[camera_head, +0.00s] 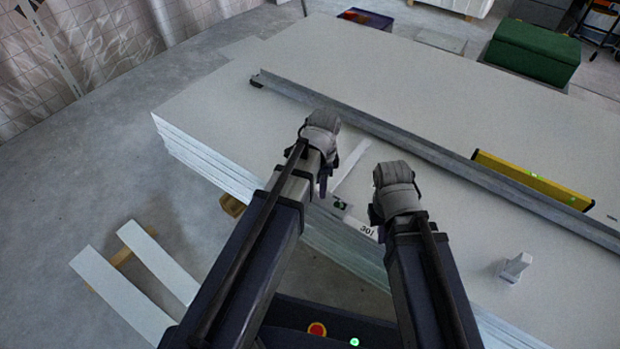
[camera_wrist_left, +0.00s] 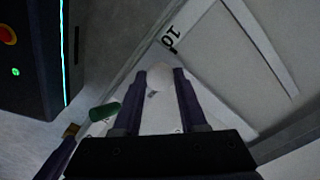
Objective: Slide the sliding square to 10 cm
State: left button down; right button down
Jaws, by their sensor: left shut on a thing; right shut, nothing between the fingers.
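The stack of white panels (camera_head: 230,105) has a pale narrow strip (camera_head: 351,170) lying on its top near the front edge, probably a part of the sliding square. My left gripper (camera_head: 324,184) is shut at the panel edge. In the wrist view its fingers (camera_wrist_left: 160,84) close around a pale rounded piece (camera_wrist_left: 158,77), seemingly of the sliding square. My right gripper (camera_head: 376,230) is shut and empty, right of the label. Its fingertips are mostly hidden.
A long grey metal rail (camera_head: 420,150) crosses the panel, with a yellow level (camera_head: 530,180) behind it. A small white block (camera_head: 514,267) stands at the right. A green box (camera_head: 533,52) is at the back. White boards (camera_head: 125,290) lie on the floor at left.

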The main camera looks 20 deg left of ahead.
pick_arm(q)
jog(key=shift+s+d, duration=0.2)
jog(key=shift+d, duration=0.35)
jog(key=shift+c, duration=2.2)
grip_release()
jog(key=shift+r, duration=0.1)
notch_tip(320, 180, up, 8)
jog(key=p, duration=0.8)
jog(key=shift+f, duration=0.2)
